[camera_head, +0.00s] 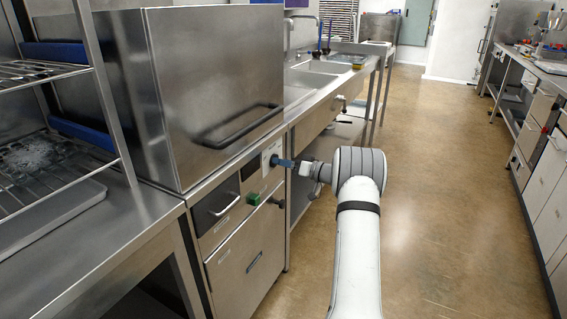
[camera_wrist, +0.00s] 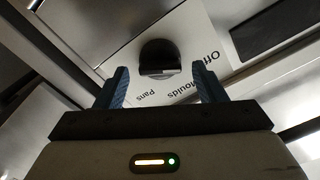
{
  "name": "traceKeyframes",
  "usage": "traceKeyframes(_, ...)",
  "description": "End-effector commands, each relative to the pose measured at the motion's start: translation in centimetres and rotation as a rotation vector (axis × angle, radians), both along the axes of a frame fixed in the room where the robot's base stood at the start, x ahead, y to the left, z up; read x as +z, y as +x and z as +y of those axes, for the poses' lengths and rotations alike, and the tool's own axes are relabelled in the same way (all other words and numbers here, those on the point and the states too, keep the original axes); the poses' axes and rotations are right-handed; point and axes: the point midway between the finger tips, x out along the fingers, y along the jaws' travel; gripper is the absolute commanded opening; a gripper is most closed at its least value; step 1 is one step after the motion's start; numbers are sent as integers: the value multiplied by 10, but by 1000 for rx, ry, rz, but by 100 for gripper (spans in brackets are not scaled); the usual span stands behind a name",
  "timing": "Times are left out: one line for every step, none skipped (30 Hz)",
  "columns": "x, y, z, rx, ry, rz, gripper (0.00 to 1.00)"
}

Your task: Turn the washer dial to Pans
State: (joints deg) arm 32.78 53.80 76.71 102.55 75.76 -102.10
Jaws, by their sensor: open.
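The washer (camera_head: 205,85) is a large stainless steel machine with a hood and a black bar handle. Its white label plate (camera_head: 271,156) is on the front panel below the hood. In the wrist view the dial (camera_wrist: 158,55) is a dark round knob on the plate, with the words Off, Moulds and Pans around its side. Which word it points at I cannot tell. My gripper (camera_wrist: 161,78) is open, its two blue fingers either side of the dial in the picture, with no clear contact. In the head view my gripper (camera_head: 281,162) is at the plate, and hides the dial.
A wire rack (camera_head: 45,70) stands on the steel counter at left. A sink counter (camera_head: 325,75) runs behind. The aisle floor (camera_head: 440,170) at right is clear.

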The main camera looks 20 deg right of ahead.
Motion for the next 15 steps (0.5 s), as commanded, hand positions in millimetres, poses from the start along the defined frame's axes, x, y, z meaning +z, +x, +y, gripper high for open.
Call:
traceKeyframes(0,4,3,0,0,0,64)
traceKeyframes(0,6,4,-1,0,0,64)
traceKeyframes(0,7,5,-1,-1,0,64)
traceKeyframes(0,8,6,-1,-1,-1,64)
traceKeyframes(0,9,6,-1,-1,-1,64)
traceKeyframes(0,9,7,-1,0,0,64)
traceKeyframes(0,9,7,-1,0,0,64)
traceKeyframes(0,9,7,-1,0,0,64)
traceKeyframes(0,9,6,-2,0,0,64)
traceKeyframes(0,9,6,-2,0,0,64)
traceKeyframes(0,9,6,-2,0,0,64)
traceKeyframes(0,9,6,-2,0,0,64)
traceKeyframes(0,9,6,-2,0,0,61)
traceKeyframes(0,9,6,-2,0,0,59)
traceKeyframes(0,9,6,-2,0,0,55)
